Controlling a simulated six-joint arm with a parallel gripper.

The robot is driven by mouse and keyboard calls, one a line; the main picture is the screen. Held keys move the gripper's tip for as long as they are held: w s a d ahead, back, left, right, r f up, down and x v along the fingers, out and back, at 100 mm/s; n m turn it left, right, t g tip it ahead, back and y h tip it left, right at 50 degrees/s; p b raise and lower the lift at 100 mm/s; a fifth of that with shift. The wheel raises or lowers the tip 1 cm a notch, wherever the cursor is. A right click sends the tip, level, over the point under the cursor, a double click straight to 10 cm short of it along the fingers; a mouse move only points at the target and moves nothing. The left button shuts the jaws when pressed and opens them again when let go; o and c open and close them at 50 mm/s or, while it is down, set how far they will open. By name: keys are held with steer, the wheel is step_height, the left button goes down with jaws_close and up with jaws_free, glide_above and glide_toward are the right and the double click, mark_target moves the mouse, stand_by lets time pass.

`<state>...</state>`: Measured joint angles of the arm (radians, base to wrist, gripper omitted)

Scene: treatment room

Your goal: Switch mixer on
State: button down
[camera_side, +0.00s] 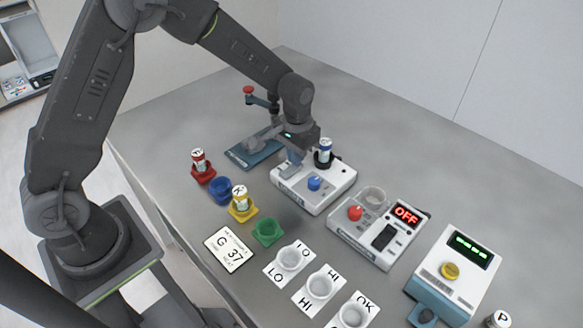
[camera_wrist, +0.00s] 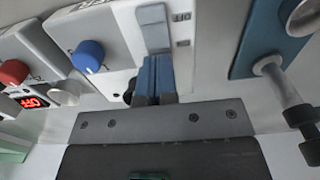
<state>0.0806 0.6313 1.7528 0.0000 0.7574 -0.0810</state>
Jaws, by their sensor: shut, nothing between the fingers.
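The white unit with a blue knob (camera_side: 314,183), which I take to be the mixer (camera_side: 311,203), stands mid-table. My gripper (camera_side: 292,160) points down over the unit's left part. In the wrist view my blue fingers (camera_wrist: 155,78) are together and empty. Their tips are close to a grey lever-like piece (camera_wrist: 153,28) on the unit, beside small dark labels (camera_wrist: 182,16). I cannot tell whether they touch it. The blue knob (camera_wrist: 89,56) shows left of the fingers.
To the right stand a white unit with a red knob (camera_side: 355,213) and OFF display (camera_side: 405,216), then a blue-white unit with a yellow knob (camera_side: 450,271).

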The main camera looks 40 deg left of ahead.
steer(key=shift+f, duration=0.6)
steer(key=shift+r, duration=3.55)
steer(key=s+a+r+t, duration=0.1)
steer(key=s+r, duration=0.4)
steer(key=r, duration=0.3)
steer(key=s+a+r+t, duration=0.1)
steer(key=s+r+t, duration=0.1)
steer(key=s, duration=0.7)
steer(key=s+a+r+t, duration=0.1)
steer(key=s+r, duration=0.4)
steer(key=s, duration=0.5)
steer(key=shift+s+a+r+t, duration=0.2)
steer(key=shift+a+r+t, duration=0.1)
steer(key=shift+t, duration=0.5)
